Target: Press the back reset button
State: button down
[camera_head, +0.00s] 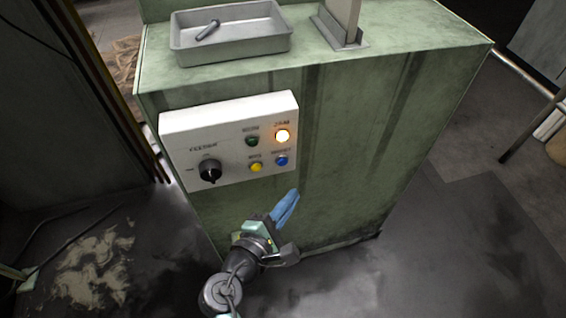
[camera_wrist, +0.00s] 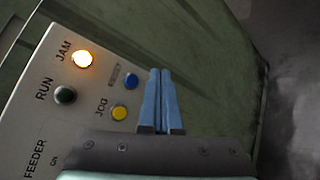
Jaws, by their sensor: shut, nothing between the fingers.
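The blue button (camera_head: 281,160) sits at the lower right of the white feeder panel (camera_head: 180,125) on the front of a green cabinet. It also shows in the wrist view (camera_wrist: 131,81), beside a small label that I cannot read clearly. My gripper (camera_head: 295,192) has two blue fingers that lie together with nothing between them. In the head view the fingertips are just below and right of the blue button. In the wrist view the fingertips are a little right of the button and apart from it in the picture. The gap in depth is unclear.
The JAM lamp (camera_head: 282,136) glows orange above the blue button. A yellow JOG button (camera_head: 257,167), a green RUN button (camera_head: 252,141) and a black knob (camera_head: 210,171) are to its left. A grey tray (camera_head: 230,47) with a bolt stands on the cabinet (camera_head: 350,130).

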jog(key=shift+w+a+b, duration=0.25)
jog(key=shift+w, duration=0.65)
jog(key=shift+w+a+b, duration=0.2)
jog(key=shift+w+a, duration=0.05)
jog(key=shift+w, duration=0.7)
jog(key=shift+w+a+b, duration=0.25)
jog(key=shift+w, duration=0.65)
jog(key=shift+w, duration=0.15)
jog(key=shift+w+a, duration=0.1)
jog(key=shift+w, duration=0.15)
jog(key=shift+w+a, duration=0.15)
jog(key=shift+w, duration=0.25)
dwell(0.6)
jog(key=shift+s, duration=0.1)
jog(key=shift+s+d, duration=0.25)
jog(key=shift+s, duration=0.45)
jog(key=shift+s+d+p, duration=0.2)
jog(key=shift+s+p, duration=0.2)
jog(key=shift+s, duration=0.4)
jog(key=shift+s+d+p, duration=0.25)
jog(key=shift+s+p, duration=0.15)
jog(key=shift+s, duration=0.45)
jog(key=shift+s+d+p, duration=0.2)
jog(key=shift+s+p, duration=0.2)
jog(key=shift+s, duration=0.4)
